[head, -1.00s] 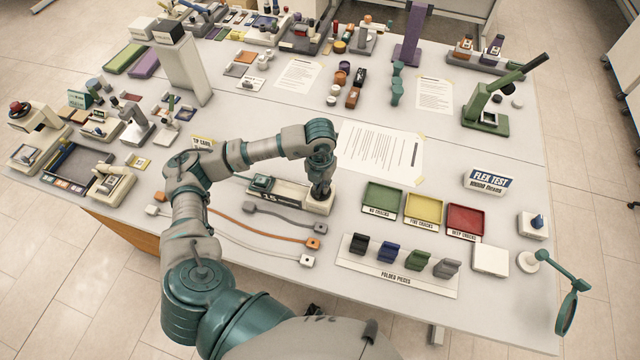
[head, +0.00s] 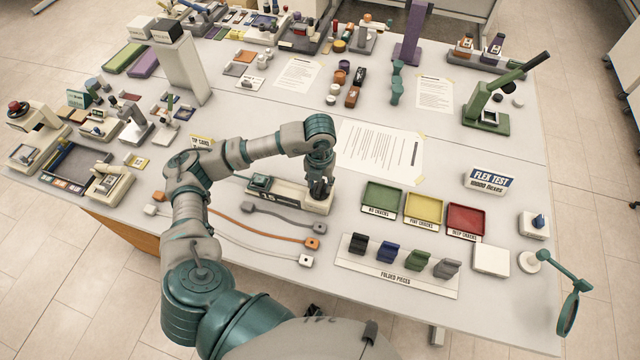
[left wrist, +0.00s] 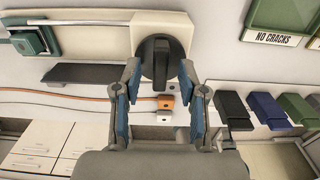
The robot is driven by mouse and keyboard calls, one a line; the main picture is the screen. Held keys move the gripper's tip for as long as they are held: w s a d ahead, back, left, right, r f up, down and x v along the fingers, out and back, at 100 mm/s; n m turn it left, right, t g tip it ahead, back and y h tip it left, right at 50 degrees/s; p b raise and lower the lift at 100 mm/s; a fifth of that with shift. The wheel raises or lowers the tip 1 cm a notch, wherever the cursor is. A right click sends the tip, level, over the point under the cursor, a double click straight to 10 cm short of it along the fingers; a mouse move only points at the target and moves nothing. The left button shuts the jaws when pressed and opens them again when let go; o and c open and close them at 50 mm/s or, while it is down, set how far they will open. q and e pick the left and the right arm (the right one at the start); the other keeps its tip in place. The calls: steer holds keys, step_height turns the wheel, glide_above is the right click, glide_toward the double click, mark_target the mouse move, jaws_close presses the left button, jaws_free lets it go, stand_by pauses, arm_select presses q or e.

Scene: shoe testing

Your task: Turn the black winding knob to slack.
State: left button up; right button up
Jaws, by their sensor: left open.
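The black winding knob (left wrist: 161,62) is on the right end of a cream device (left wrist: 90,40), and its grip bar stands upright in the left wrist view. In the head view the cream device (head: 292,196) lies near the table's middle, and my gripper hides the knob there. My left gripper (head: 320,192) points down over that end of the device. In the left wrist view its blue-padded fingers (left wrist: 160,90) are open, one on each side of the knob's lower part, with gaps to it. My right gripper is not in view.
Grey, orange and white straps (head: 265,233) lie in front of the device. Red, yellow and green trays (head: 424,222) and a board of folded pieces (head: 352,266) stand to the right. A printed sheet (head: 380,150) lies behind.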

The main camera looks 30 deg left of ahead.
mark_target(320, 185)
arm_select(q)
step_height(320, 185, up, 11)
steer(key=shift+f, duration=0.15)
steer(key=shift+w, duration=0.1)
stand_by(0.4)
